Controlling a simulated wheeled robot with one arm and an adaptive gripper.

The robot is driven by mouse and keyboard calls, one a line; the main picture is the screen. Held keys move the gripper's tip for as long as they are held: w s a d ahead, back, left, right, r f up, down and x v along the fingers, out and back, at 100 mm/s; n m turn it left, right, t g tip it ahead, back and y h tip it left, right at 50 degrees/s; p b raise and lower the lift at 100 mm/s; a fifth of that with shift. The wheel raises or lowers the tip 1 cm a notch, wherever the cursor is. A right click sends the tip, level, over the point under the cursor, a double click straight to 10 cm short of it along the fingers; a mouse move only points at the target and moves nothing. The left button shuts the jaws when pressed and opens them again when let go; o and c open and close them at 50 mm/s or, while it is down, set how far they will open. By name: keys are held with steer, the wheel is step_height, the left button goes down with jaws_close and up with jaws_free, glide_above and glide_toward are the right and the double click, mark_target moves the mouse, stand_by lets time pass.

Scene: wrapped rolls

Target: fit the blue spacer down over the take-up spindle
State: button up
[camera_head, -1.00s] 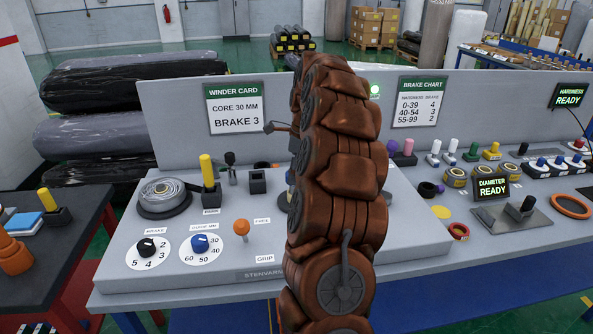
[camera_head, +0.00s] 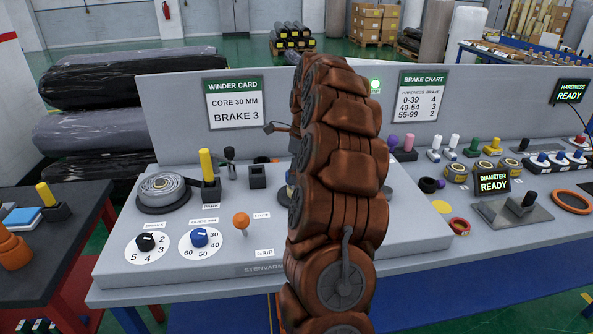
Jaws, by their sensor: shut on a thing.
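My brown segmented arm stands upright across the middle of the view and covers the centre of the sloping grey winder panel (camera_head: 225,262). My gripper is hidden behind it, so its jaws and anything in them do not show. A small dark bracket-like part (camera_head: 268,127) sticks out to the left of the arm. I cannot make out the blue spacer or the take-up spindle. A sliver of something grey-blue and round (camera_head: 283,192) shows at the arm's left edge, too covered to name.
On the panel's left are a grey wound roll (camera_head: 163,191), a yellow peg in a black block (camera_head: 208,176), a black brake knob (camera_head: 145,242), a blue core knob (camera_head: 199,238) and an orange lever (camera_head: 241,223).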

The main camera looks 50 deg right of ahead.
steer(key=shift+f+b, duration=0.35)
steer(key=shift+f, duration=0.5)
steer(key=o, duration=1)
steer(key=r, duration=0.4)
steer(key=s+r, duration=0.1)
steer(key=r, duration=0.3)
steer(key=d+r, duration=0.1)
steer(key=r, duration=0.2)
steer(key=shift+s+r, duration=0.35)
steer(key=shift+r, duration=0.05)
steer(key=shift+a, duration=0.1)
